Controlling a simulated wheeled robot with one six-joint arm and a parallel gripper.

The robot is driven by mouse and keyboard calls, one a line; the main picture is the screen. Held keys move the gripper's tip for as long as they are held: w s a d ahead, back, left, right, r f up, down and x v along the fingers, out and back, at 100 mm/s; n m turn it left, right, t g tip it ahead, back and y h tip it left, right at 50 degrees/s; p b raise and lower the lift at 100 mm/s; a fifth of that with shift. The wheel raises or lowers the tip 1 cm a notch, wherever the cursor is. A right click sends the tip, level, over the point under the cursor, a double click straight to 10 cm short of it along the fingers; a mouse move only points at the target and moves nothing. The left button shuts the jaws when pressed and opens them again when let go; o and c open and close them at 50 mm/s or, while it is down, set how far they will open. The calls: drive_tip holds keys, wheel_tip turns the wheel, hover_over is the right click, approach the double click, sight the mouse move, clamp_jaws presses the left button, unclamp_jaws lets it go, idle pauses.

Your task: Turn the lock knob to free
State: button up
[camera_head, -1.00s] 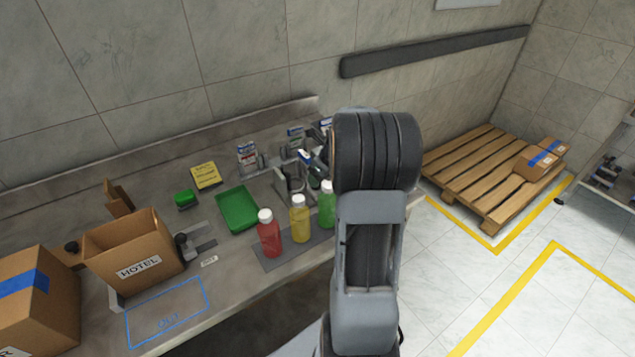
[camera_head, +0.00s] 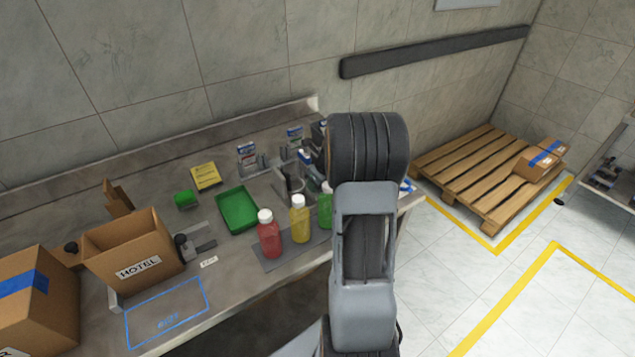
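My arm stands upright in front of the right end of the bench. Its links hide my gripper, so I cannot see its fingers. Just left of the arm are grey metal fixture parts (camera_head: 288,180), partly covered by the arm. I cannot single out a lock knob there, nor tell its position. I cannot tell whether either is the lock knob.
Red (camera_head: 268,238), yellow (camera_head: 299,222) and green (camera_head: 325,210) white-capped bottles stand on a dark mat before the fixture. A green tray (camera_head: 237,211) lies to their left. The open HOTEL box (camera_head: 137,255) is farther left. A pallet (camera_head: 470,170) stands at right.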

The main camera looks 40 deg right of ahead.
drive_tip(key=c, duration=0.4)
drive_tip(key=shift+c, duration=0.2)
drive_tip(key=shift+r+p, duration=0.15)
drive_tip(key=shift+p, duration=0.3)
drive_tip(key=shift+a+r+m+h+p, duration=0.1)
drive_tip(key=shift+r+m+h+p, duration=0.15)
drive_tip(key=shift+m+p, duration=0.6)
drive_tip(key=m+h+p, duration=0.1)
drive_tip(key=m+p, duration=0.1)
drive_tip(key=p, duration=0.4)
drive_tip(key=shift+r, duration=0.2)
drive_tip(key=shift+a+m+p, duration=0.1)
drive_tip(key=shift+m+p, duration=0.45)
drive_tip(key=shift+p, duration=0.5)
drive_tip(key=f+m+h+p, duration=0.1)
drive_tip(key=m+p, duration=0.1)
drive_tip(key=p, duration=0.2)
drive_tip(key=shift+f+m+h+p, duration=0.1)
drive_tip(key=shift+m+h+p, duration=0.25)
drive_tip(key=shift+p, duration=0.3)
